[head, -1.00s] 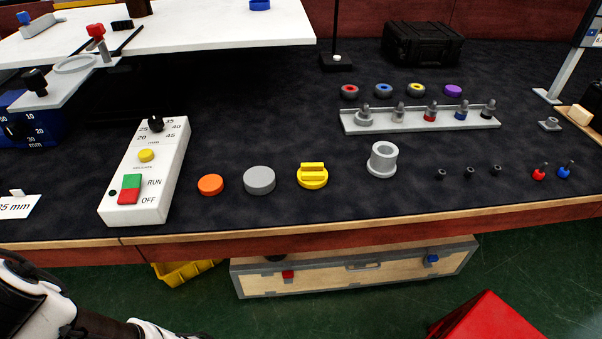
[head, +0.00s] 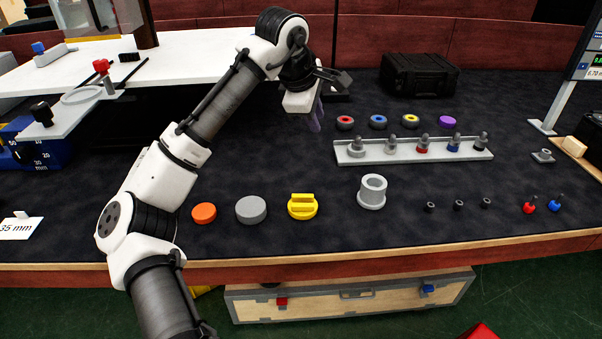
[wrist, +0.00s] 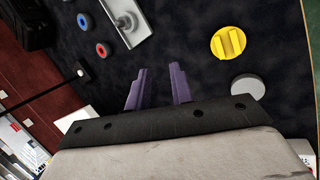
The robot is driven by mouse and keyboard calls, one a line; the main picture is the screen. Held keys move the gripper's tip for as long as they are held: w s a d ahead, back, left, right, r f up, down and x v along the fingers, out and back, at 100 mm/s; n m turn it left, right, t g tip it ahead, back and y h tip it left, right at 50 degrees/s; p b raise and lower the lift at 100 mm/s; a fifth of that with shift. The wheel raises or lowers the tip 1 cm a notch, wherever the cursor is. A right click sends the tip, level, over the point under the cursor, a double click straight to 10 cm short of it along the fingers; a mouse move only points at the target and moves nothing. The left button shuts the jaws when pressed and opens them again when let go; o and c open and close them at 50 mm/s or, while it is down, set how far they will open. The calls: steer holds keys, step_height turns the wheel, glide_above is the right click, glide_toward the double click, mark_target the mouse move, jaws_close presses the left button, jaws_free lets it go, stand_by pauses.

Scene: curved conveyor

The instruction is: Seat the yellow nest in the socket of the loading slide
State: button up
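The yellow nest (head: 302,206), a round disc with a raised bar across its top, lies on the dark bench mat between a grey disc and a grey flanged cylinder. It also shows in the wrist view (wrist: 229,42), to the right of my fingers. My gripper (head: 316,118) is above the mat, behind the yellow nest in the head view. In the wrist view its two purple fingers (wrist: 158,84) are apart with nothing between them. A grey plate with a ring-shaped opening (head: 82,94), which looks like the loading slide's socket, is at the left by the white table.
An orange disc (head: 204,213) and a grey disc (head: 251,210) lie left of the nest. The grey flanged cylinder (head: 372,191) stands to its right. A grey rack (head: 412,150) of knobbed parts is behind.

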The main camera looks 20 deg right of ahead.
steer(key=s+a+f+n+g+y, duration=0.3)
steer(key=f+y, duration=0.1)
glide_above(303, 195)
steer(key=shift+n+y, duration=0.3)
step_height(303, 195, down, 8)
steer(key=shift+w+r, duration=0.15)
steer(key=shift+r, duration=0.1)
steer(key=shift+f, duration=2.95)
jaws_close()
